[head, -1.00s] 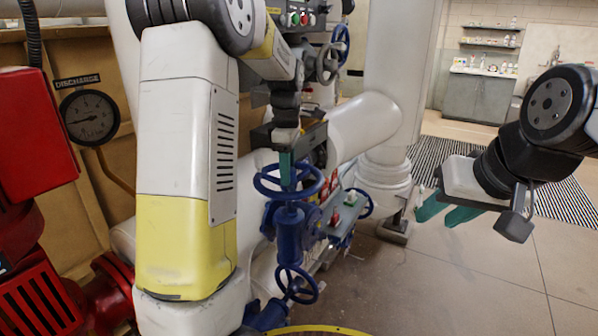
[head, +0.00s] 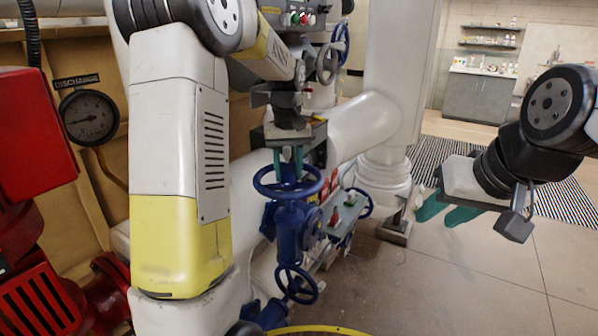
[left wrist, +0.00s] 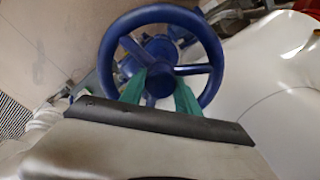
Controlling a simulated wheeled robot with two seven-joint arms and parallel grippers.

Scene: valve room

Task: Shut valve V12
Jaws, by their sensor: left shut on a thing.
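A blue handwheel (head: 262,188) sits on top of an upright blue valve body (head: 291,235) in the head view. The wheel fills the upper middle of the left wrist view (left wrist: 108,52), with its spokes and hub visible. My left gripper (head: 288,172) points down at the wheel from above. Its two teal fingers (left wrist: 160,92) are shut on the wheel near the hub; the exact contact is partly hidden. My right gripper (head: 447,212) is open and empty, well to the right of the valve. I can read no V12 tag.
A smaller blue handwheel (head: 297,284) sits lower on the same pipework. Another blue wheel (head: 342,42) and a grey wheel (head: 327,64) are behind. A white pipe (head: 365,125) runs close by. A discharge gauge (head: 89,117) and red machinery (head: 35,130) stand left. Floor at right is clear.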

